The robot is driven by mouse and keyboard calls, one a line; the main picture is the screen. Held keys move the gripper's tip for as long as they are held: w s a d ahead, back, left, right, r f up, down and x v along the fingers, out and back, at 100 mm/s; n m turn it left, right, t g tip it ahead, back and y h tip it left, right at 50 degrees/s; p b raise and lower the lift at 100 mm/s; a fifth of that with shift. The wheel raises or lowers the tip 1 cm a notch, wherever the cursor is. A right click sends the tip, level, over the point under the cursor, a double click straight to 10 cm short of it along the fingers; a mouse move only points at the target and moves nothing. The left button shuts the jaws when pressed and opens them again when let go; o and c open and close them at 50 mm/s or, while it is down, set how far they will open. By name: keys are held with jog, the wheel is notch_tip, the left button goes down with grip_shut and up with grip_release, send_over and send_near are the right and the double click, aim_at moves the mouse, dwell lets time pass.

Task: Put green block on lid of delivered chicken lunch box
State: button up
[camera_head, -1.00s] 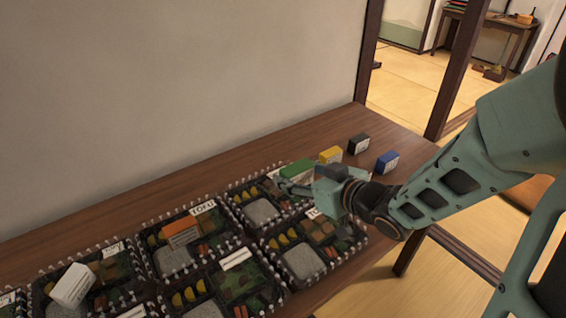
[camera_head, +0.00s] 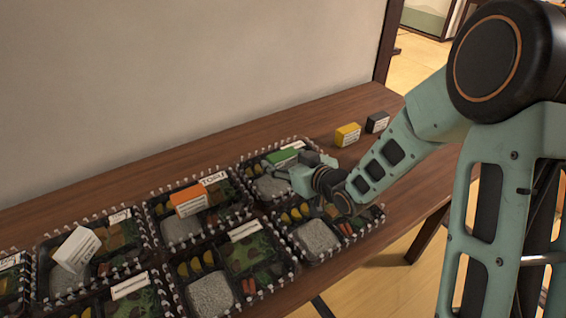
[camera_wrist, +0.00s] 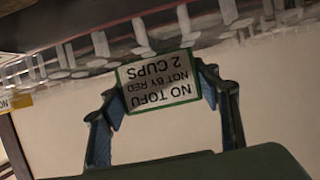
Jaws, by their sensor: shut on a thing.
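The green block (camera_head: 284,157) is in my gripper (camera_head: 285,175), over the back right lunch box (camera_head: 240,180). In the wrist view my gripper (camera_wrist: 162,100) is shut on the green block (camera_wrist: 160,82), with one finger on each side. Its white label reads upside down "NO TOFU NOT BY RED 2 CUPS". My gripper and arm hide part of this box and of the front right lunch box (camera_head: 290,250). I cannot tell whether the block touches the box, nor which box is the chicken one.
An orange block (camera_head: 188,201) lies on a box labelled TOFU (camera_head: 213,179). A white block (camera_head: 76,249) sits tilted on a box to the left. Yellow (camera_head: 347,135) and black (camera_head: 377,122) blocks stand on bare table at the back right. A wall runs behind the table.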

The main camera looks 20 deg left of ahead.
jog(key=shift+r, duration=0.1)
jog(key=shift+f, duration=0.25)
jog(key=o, duration=1.2)
jog(key=shift+r, duration=0.1)
jog(key=shift+c, duration=0.2)
